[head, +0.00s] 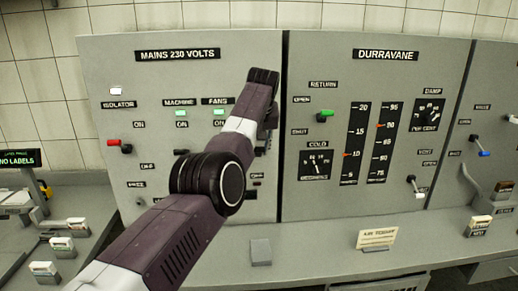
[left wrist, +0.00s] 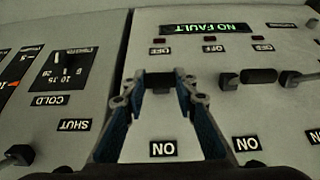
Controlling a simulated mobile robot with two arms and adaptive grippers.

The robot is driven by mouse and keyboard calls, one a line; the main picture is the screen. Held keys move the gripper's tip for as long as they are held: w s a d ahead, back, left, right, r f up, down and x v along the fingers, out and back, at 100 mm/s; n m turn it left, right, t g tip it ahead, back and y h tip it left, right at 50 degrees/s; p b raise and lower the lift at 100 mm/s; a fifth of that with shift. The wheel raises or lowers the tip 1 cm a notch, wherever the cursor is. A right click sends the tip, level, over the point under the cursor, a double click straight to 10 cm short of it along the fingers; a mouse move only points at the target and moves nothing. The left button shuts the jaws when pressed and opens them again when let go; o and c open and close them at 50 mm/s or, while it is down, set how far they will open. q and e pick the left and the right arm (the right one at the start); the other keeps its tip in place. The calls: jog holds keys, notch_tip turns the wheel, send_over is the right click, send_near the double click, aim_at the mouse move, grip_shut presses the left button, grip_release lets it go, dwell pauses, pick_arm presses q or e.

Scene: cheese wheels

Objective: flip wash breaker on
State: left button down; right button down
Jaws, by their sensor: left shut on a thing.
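The grey MAINS 230 VOLTS panel (head: 135,75) stands at the left of the head view, with the breakers on it. My left gripper (head: 266,125) is at its right side, largely covered by my own arm. In the left wrist view the panel shows upside down, and the left gripper (left wrist: 158,85) is shut on the breaker lever nearest the panel seam. The lever is mostly hidden between the fingertips, which lie between an OFF label (left wrist: 161,51) and an ON label (left wrist: 163,149). The WASH label is hidden. My right gripper is not in view.
A neighbouring black breaker lever (left wrist: 258,76) is close beside the gripper. MACHINE (head: 181,113) and FANS (head: 219,112) lamps glow green. The NO FAULT display (left wrist: 207,29) is lit. The DURRAVANE panel (head: 450,85) adjoins on the right. An AIR TODAY card (head: 377,238) stands on the ledge.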

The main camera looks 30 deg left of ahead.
pick_arm(q)
jog(key=c, duration=1.7)
grip_release()
jog(key=shift+s+f, duration=0.1)
jog(key=shift+f, duration=0.2)
jog(key=shift+c, duration=0.2)
jog(key=shift+o, duration=1.1)
jog(key=shift+r, duration=0.1)
jog(key=v, duration=1.2)
